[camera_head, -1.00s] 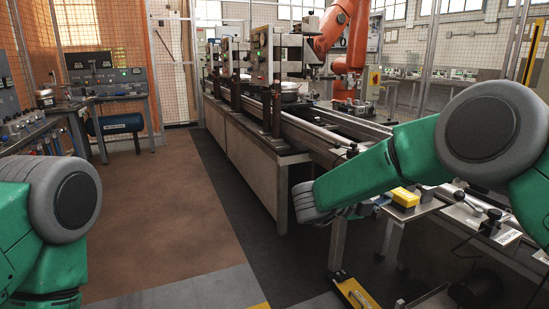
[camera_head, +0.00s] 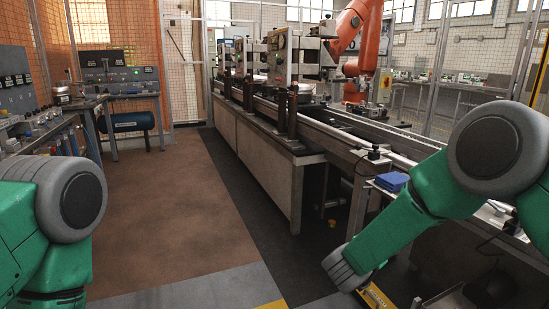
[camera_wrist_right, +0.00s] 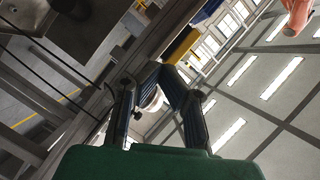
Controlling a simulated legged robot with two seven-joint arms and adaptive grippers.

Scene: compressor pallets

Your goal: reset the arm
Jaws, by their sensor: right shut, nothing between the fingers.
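My right arm (camera_head: 430,205) is green with grey joint rings. In the head view it reaches down and left from the right edge, ending in a grey ring low in front of the bench. My right gripper is hidden there. In the right wrist view the right gripper (camera_wrist_right: 156,70) shows two dark ribbed fingers, tips together, holding nothing. My left arm (camera_head: 50,225) shows only as a green link and grey joint at the left edge. My left gripper is out of view.
A long conveyor bench (camera_head: 265,155) runs away through the middle. A blue item (camera_head: 392,182) lies at its near end. An orange robot arm (camera_head: 362,45) stands behind. A control desk (camera_head: 120,85) is at the left. The brown floor (camera_head: 180,200) is clear.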

